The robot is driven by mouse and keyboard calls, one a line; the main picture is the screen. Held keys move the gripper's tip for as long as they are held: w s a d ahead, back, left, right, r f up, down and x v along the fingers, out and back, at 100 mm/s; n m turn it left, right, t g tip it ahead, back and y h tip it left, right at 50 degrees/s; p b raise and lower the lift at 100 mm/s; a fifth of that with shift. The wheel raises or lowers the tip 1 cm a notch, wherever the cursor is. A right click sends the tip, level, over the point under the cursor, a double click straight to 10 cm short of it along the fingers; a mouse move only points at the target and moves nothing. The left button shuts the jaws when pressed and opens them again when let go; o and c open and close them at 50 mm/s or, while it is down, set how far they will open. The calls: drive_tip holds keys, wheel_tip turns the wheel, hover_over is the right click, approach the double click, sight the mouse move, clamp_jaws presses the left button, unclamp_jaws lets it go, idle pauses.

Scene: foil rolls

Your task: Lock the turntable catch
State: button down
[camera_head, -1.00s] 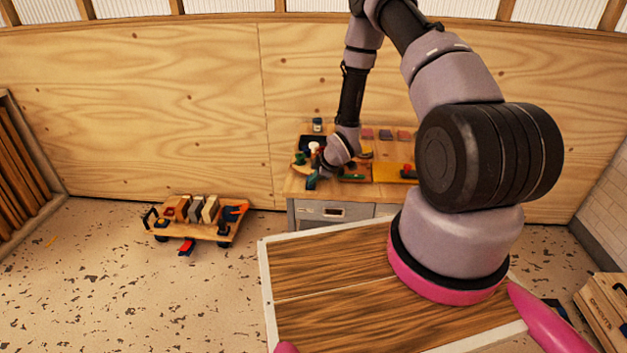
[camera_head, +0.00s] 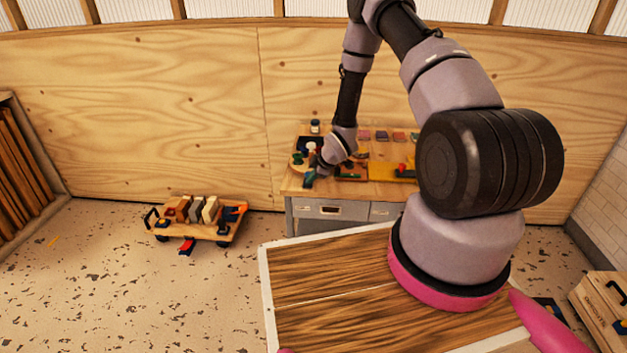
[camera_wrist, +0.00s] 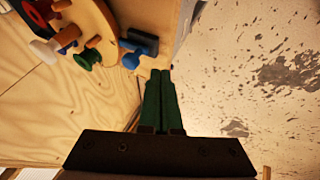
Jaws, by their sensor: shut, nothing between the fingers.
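The turntable, a round wooden disc with pegs on it, shows in the wrist view (camera_wrist: 101,16) at the top left, cut off by the frame. In the head view the turntable (camera_head: 297,161) sits at the left end of the workbench. A blue block-like part, apparently the catch (camera_wrist: 140,44), sits beside the disc near the bench edge; whether it is locked cannot be told. My gripper (camera_wrist: 160,75) has green fingers pressed together and empty, just short of the blue part in the picture. In the head view my gripper (camera_head: 310,179) is at the bench's front left.
The workbench (camera_head: 291,187) has drawers below and coloured trays and blocks on top, right of my gripper. A low wooden cart (camera_head: 205,232) with upright pieces stands on the floor to the left. Speckled floor (camera_wrist: 255,90) is open beyond the bench edge.

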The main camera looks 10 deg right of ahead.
drive_tip(key=v, duration=1)
drive_tip(key=shift+s, duration=0.4)
drive_tip(key=shift+r, duration=0.1)
drive_tip(key=s+d+r+m+h, duration=0.1)
drive_tip(key=d+r+m, duration=0.15)
drive_tip(key=r, duration=0.65)
drive_tip(key=s+d+r+m+h, duration=0.1)
drive_tip(key=d+r+m, duration=0.15)
drive_tip(key=r, duration=0.65)
drive_tip(key=s+d+r+m+h, duration=0.1)
drive_tip(key=r+m, duration=0.3)
drive_tip(key=r, duration=0.6)
drive_tip(key=s+a+r+m, duration=0.2)
drive_tip(key=s+r+m, duration=0.3)
drive_tip(key=s+r, duration=0.4)
drive_tip(key=s+a+r+m+t+y, duration=0.1)
drive_tip(key=s+a+r+m, duration=0.1)
drive_tip(key=s+r+m, duration=0.3)
drive_tip(key=s+r, duration=0.4)
drive_tip(key=s, duration=0.7)
drive_tip(key=shift+y, duration=0.3)
